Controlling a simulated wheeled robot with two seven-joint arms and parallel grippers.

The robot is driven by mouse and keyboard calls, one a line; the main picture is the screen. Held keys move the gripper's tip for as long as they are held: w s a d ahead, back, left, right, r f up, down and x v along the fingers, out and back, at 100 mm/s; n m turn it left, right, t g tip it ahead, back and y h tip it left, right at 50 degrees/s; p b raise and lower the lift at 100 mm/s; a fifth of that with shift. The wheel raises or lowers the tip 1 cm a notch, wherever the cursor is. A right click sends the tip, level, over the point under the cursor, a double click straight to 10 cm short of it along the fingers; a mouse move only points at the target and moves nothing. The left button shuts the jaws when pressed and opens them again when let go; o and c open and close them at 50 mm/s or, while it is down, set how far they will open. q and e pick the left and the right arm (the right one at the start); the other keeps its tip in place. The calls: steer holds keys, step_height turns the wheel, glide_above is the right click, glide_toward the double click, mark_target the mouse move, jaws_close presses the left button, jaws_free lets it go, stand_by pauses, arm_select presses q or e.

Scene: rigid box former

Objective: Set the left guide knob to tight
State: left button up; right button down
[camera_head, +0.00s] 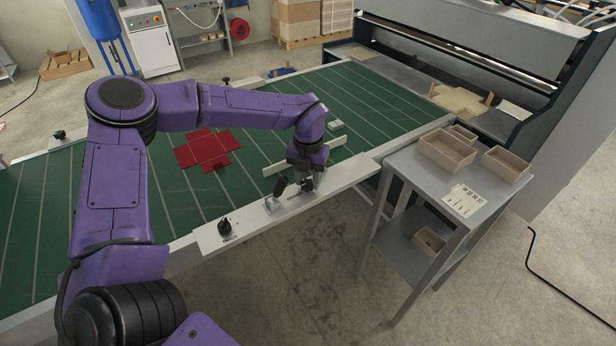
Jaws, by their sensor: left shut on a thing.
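My left gripper (308,184) reaches down to the white front rail (345,183) of the green table, near a small printed label. It is shut on a small part there that looks like a knob, mostly hidden by the fingers. Its setting cannot be read, and I cannot tell for sure that it is the left guide knob. Another black knob (225,226) stands free on the rail further left, with small marks beside it. My right gripper is not in view.
A small grey fixture (271,204) sits on the rail just left of the gripper. A pale guide strip (274,169) and a red cross-shaped blank (207,150) are on the green table (180,205). A grey side table (405,165) with trays stands at the right.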

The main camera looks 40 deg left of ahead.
mark_target(308, 182)
arm_select(q)
steer(key=o, duration=1.1)
steer(key=shift+c, duration=0.2)
step_height(308, 182, up, 11)
steer(key=b, duration=0.2)
steer(key=shift+f, duration=0.2)
